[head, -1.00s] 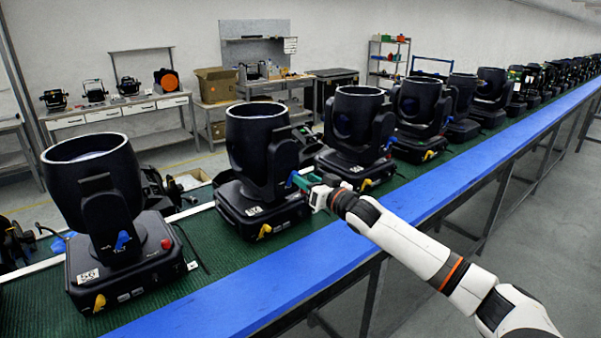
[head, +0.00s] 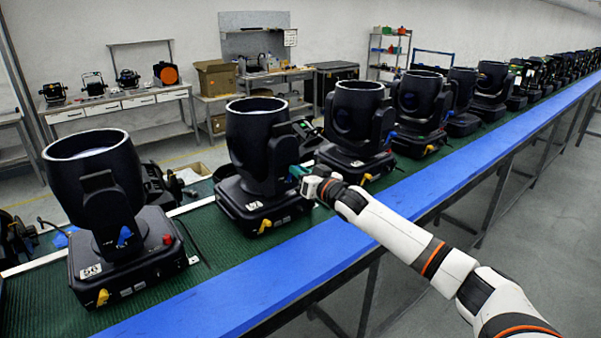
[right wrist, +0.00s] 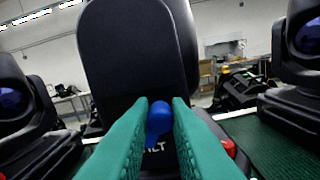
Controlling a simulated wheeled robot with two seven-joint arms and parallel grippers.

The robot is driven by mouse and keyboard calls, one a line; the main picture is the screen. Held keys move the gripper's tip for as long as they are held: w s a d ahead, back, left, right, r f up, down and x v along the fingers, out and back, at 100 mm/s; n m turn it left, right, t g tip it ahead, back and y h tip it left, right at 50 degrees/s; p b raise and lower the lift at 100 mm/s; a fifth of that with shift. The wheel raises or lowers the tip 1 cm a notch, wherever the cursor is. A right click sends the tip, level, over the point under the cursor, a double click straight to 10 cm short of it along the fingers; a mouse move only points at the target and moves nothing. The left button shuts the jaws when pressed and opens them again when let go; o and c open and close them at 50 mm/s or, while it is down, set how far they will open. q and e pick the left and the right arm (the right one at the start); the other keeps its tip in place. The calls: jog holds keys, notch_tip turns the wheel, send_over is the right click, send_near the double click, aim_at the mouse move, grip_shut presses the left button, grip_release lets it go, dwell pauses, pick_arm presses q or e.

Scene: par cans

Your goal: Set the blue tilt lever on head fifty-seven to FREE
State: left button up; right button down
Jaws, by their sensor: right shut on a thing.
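Head fifty-seven (head: 248,150) is the black moving head second from the left, with a small white number tag on its base. Its yoke arm (right wrist: 135,55) fills the upper middle of the right wrist view. The blue tilt lever (right wrist: 159,117) is on the lower part of that arm, above partly hidden white lettering ending in "LT". My right gripper (head: 295,171) has green fingers and is shut on the lever, one finger on each side. In the head view the gripper hides the lever. I cannot read a FREE mark. My left gripper is not in view.
Head fifty-six (head: 95,190) stands to the left, with its own blue lever. Another head (head: 355,125) stands close on the right, and more follow down the green belt (head: 190,290). A blue rail (head: 250,290) runs along the near edge, beneath my right arm.

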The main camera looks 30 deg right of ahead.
aim_at(282, 171)
jog(key=shift+n, duration=0.3)
jog(key=n, duration=0.1)
jog(key=a+n+p, duration=0.1)
jog(key=n, duration=0.3)
jog(key=shift+s+a+r, duration=0.1)
jog(key=shift+a+r, duration=0.1)
jog(key=shift+a, duration=0.1)
jog(key=n, duration=0.1)
jog(key=a+n, duration=0.1)
jog(key=n, duration=0.1)
jog(key=shift+f+n+p, duration=0.1)
jog(key=shift+n+p, duration=0.2)
jog(key=shift+a+f+n, duration=0.1)
jog(key=shift+a+n, duration=0.05)
jog(key=shift+n, duration=0.5)
jog(key=shift+a+f+n, duration=0.1)
jog(key=shift+a+n, duration=0.05)
jog(key=shift+n, duration=0.5)
jog(key=c, duration=1.4)
grip_release()
